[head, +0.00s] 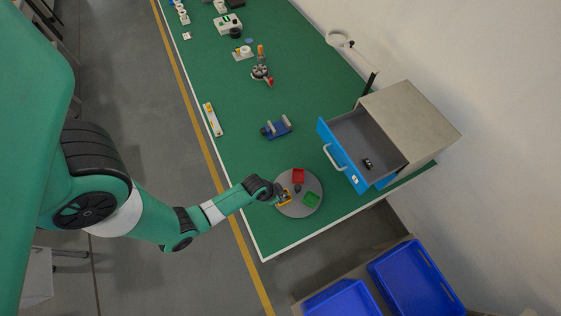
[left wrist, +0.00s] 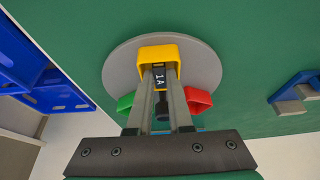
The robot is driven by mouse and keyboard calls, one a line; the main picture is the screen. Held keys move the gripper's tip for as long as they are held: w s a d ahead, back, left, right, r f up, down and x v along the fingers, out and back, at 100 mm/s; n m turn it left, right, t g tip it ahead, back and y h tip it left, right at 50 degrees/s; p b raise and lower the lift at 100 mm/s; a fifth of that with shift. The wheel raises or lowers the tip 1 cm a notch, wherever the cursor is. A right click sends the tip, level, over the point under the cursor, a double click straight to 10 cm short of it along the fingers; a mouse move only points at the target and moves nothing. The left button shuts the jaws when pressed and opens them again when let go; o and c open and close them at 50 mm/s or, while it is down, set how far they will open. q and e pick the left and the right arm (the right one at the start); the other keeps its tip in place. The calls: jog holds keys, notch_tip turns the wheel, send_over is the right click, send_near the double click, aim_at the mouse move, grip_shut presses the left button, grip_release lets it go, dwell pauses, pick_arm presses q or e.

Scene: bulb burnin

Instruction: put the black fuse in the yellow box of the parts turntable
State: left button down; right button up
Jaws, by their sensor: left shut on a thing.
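The grey parts turntable (head: 313,183) lies near the front end of the green table, with a yellow box (head: 284,201), a red box (head: 298,176) and a green box (head: 311,200). My left gripper (head: 278,194) is over the yellow box. In the left wrist view, my left gripper (left wrist: 160,88) is shut on the black fuse (left wrist: 159,76), which bears a "1A" mark. The fuse's far end overlaps the yellow box (left wrist: 158,52); I cannot tell whether it touches the floor of the box. My right gripper is not in view.
A grey cabinet (head: 411,117) with an open blue-fronted drawer (head: 340,156) stands right of the turntable; a small black part (head: 368,164) lies in the drawer. A blue holder (head: 277,128) sits behind the turntable. Blue bins (head: 415,277) stand below the table's end.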

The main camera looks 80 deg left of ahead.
pick_arm(q)
jog(key=shift+f+b, duration=0.5)
jog(key=shift+f, duration=0.05)
jog(key=c, duration=0.8)
grip_release()
jog(key=shift+o, duration=0.2)
jog(key=p+v, duration=0.9)
jog(key=v, duration=0.2)
jog(key=shift+r+p, duration=0.3)
jog(key=shift+r, duration=0.05)
jog(key=shift+s, duration=0.1)
